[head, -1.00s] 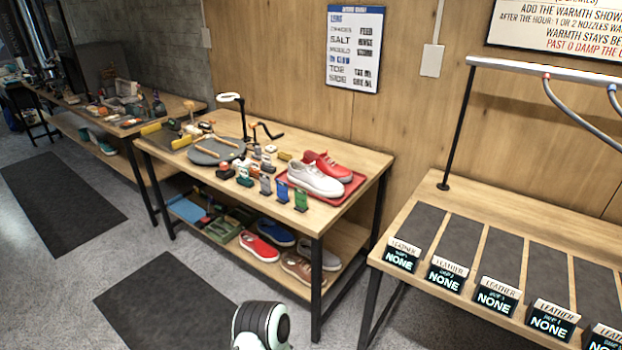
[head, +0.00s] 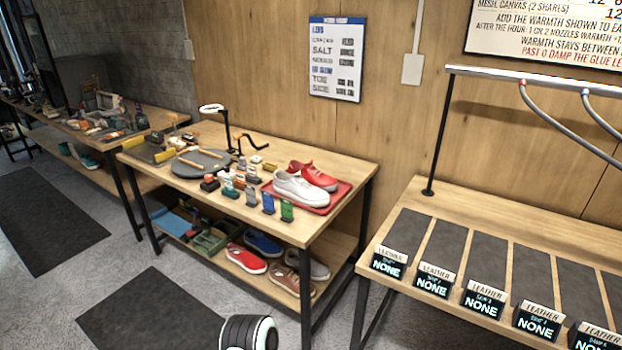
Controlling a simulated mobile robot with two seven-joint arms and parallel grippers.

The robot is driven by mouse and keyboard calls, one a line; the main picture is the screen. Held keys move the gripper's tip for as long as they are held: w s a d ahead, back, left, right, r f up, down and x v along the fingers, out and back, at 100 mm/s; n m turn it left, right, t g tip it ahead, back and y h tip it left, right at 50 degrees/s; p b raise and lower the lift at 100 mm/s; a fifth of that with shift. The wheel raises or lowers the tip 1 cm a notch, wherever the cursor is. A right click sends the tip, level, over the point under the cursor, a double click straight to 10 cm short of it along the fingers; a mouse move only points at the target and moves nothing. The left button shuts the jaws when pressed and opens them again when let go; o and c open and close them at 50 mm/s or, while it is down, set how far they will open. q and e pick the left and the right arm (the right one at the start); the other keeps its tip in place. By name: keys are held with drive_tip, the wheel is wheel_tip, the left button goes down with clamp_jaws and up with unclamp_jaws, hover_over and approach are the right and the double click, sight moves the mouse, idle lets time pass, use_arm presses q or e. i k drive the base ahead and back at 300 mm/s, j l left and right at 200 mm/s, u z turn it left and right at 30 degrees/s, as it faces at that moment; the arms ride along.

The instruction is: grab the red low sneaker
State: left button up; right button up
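A red low sneaker (head: 316,174) sits on a red tray (head: 341,197) at the right end of the middle table's top, behind a white sneaker (head: 297,188) that partly covers it. Another red shoe with a white sole (head: 245,258) lies on the lower shelf of the same table. Neither gripper shows in the head view. Only a rounded white and black part of my own body shows at the bottom edge.
The middle table (head: 335,225) also holds a round grey mat (head: 196,163), a lamp and small items. A blue shoe (head: 263,242) and others share its shelf. A rack table (head: 398,285) with dark mats stands right. Floor in front is open.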

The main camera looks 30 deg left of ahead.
sight(321, 180)
drive_tip(key=i+j+u, duration=0.15)
drive_tip(key=j, duration=0.25)
drive_tip(key=j+u, duration=0.1)
drive_tip(key=j, duration=0.25)
drive_tip(key=i+j+u, duration=0.15)
drive_tip(key=j, duration=0.25)
drive_tip(key=i+j+u, duration=0.1)
drive_tip(key=j, duration=0.25)
drive_tip(key=i+j+u, duration=0.15)
drive_tip(key=j, duration=0.15)
